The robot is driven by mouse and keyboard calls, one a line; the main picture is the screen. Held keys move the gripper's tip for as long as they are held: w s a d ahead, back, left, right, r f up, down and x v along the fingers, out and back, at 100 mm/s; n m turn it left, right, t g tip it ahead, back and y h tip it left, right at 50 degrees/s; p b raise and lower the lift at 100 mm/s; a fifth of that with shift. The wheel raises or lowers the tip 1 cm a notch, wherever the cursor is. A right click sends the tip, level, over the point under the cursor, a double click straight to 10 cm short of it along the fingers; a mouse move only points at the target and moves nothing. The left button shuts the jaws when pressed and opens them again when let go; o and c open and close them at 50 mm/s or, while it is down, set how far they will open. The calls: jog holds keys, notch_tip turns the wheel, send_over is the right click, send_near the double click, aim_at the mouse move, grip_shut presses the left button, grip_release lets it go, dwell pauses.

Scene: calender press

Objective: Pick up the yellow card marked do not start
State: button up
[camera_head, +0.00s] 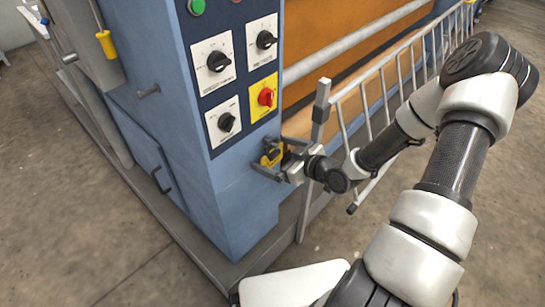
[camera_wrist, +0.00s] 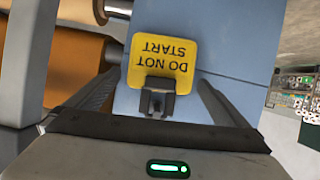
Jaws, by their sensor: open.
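The yellow card (camera_wrist: 163,32) is at the front of the blue machine face in the wrist view. Its black words "DO NOT START" read upside down. A dark clip or holder (camera_wrist: 157,100) covers part of its near edge. In the head view the card (camera_head: 268,160) is small and partly hidden by my gripper (camera_head: 271,163), low on the machine's corner below the control panel. My gripper is open, with one finger to each side of the card and clip. Gaps show between the fingers and the card in the wrist view. Whether the fingertips reach past it is hard to tell.
The blue machine cabinet (camera_head: 225,185) carries several black knobs and a red knob (camera_head: 265,97) on a yellow plate just above my gripper. A grey railing (camera_head: 372,105) and an orange panel (camera_head: 340,40) lie to the right. A yellow-handled tool (camera_head: 106,43) hangs at left.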

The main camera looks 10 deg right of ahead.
jog(key=c, duration=1.1)
jog(key=shift+r, duration=0.15)
jog(key=shift+r, duration=0.25)
jog(key=s+d+p, duration=0.1)
jog(key=s+d, duration=0.2)
jog(key=s, duration=0.2)
jog(key=s+d, duration=0.3)
jog(key=s, duration=0.2)
jog(key=s+d+p, duration=0.1)
jog(key=s+d, duration=0.3)
jog(key=s, duration=0.1)
jog(key=shift+r+p, duration=0.3)
jog(key=shift+r, duration=0.1)
